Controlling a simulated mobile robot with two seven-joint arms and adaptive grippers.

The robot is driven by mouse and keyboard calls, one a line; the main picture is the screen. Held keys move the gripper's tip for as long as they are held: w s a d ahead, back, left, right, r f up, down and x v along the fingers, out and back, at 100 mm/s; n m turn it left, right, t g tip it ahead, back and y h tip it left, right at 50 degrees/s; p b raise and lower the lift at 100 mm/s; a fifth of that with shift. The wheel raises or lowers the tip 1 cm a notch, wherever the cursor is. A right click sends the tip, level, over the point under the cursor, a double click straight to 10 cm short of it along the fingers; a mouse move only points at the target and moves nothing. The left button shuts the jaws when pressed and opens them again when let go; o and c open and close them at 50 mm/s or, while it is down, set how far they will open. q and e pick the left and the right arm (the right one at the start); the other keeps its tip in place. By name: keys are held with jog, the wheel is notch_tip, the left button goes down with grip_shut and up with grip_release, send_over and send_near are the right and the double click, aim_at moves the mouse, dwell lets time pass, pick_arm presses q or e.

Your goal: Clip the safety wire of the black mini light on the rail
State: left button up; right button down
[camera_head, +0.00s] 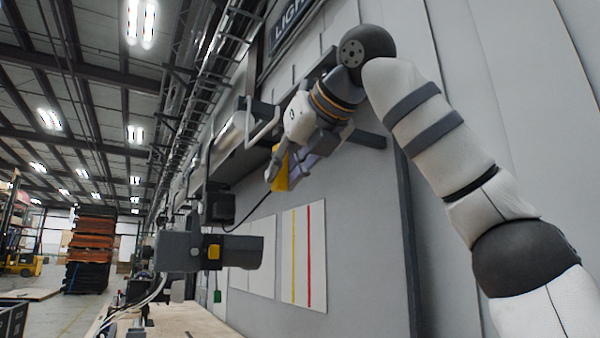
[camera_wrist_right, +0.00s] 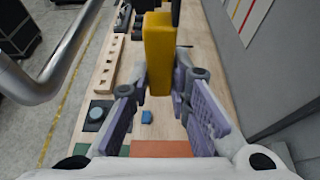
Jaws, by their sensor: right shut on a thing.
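The black mini light (camera_head: 208,250) hangs below the rail, with a black block (camera_head: 220,206) above its body and a small yellow patch on its side. A thin black safety wire (camera_head: 252,212) runs from near the light up to a yellow clip piece (camera_head: 281,173). My right gripper (camera_head: 291,168) is shut on this yellow piece, beside the grey tube rail (camera_head: 262,132). In the right wrist view the yellow piece (camera_wrist_right: 158,52) stands between the purple finger pads, and a grey tube (camera_wrist_right: 62,70) passes at the left. My left gripper is not in view.
A grey wall with striped panels (camera_head: 304,255) stands close on the right. A wooden bench (camera_head: 185,320) with several small items lies well below. Pallets (camera_head: 92,245) are stacked far off at the left. The air left of the light is clear.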

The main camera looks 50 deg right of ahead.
jog(key=a, duration=0.2)
jog(key=w+a, duration=0.1)
jog(key=shift+a+f, duration=0.3)
jog(key=shift+a, duration=0.05)
jog(key=shift+w, duration=0.1)
jog(key=c, duration=1.4)
grip_release()
jog(key=shift+v, duration=3.8)
